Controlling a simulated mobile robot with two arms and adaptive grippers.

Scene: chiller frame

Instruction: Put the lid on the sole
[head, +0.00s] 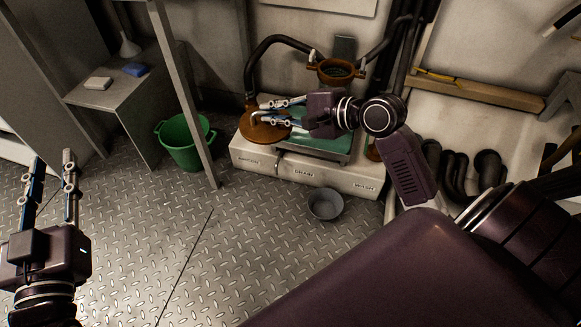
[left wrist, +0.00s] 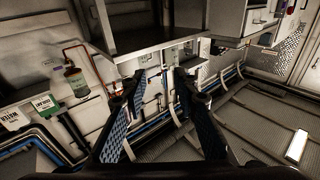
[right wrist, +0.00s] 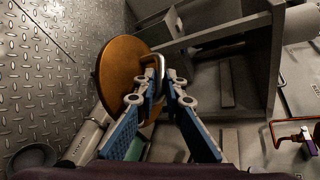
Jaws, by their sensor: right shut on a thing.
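The lid, a round orange-brown disc (head: 262,132) with a metal loop handle, is over the left end of the low white boxes in the head view. It also shows in the right wrist view (right wrist: 115,75). My right gripper (head: 262,111) is shut on the lid's handle (right wrist: 153,62). Whether the lid touches what is under it, I cannot tell. An orange-brown ring-shaped fitting (head: 335,72) stands behind the boxes, with a dark opening. I cannot tell which part is the sole. My left gripper (head: 53,158) is open and empty, far left of the lid.
The white boxes (head: 318,177) carry small labels, with a green tray (head: 320,145) on top. A grey bowl (head: 325,204) is on the floor before them. A green bucket (head: 184,142) stands left, behind a grey post (head: 185,95). Black hoses rise behind. The front floor is clear.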

